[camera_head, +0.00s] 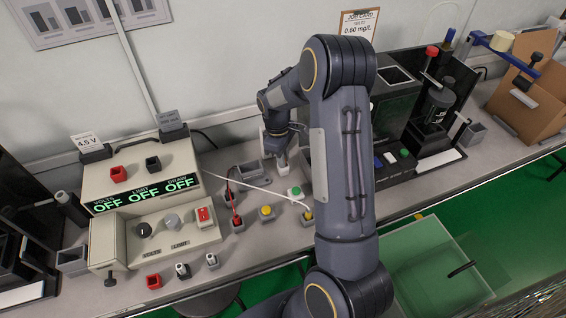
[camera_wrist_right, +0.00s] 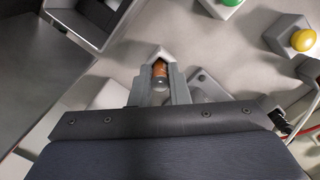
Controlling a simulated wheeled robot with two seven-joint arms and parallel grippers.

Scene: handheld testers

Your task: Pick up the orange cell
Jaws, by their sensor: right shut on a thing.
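The orange cell (camera_wrist_right: 159,69) shows in the right wrist view between the fingertips of my right gripper (camera_wrist_right: 160,82). The fingers are shut on it, and only a small part of it shows between them. In the head view my right gripper (camera_head: 282,160) points down over the back of the bench, behind the row of buttons. I cannot make out the cell in the head view. My left gripper is not in view.
A cream power supply (camera_head: 150,200) with green OFF readouts stands on the left of the grey bench. A green button (camera_head: 295,192) and a yellow button (camera_head: 266,211) are near the gripper. A dark tester (camera_head: 398,110) stands to the right, and a cardboard box (camera_head: 535,90) farther right.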

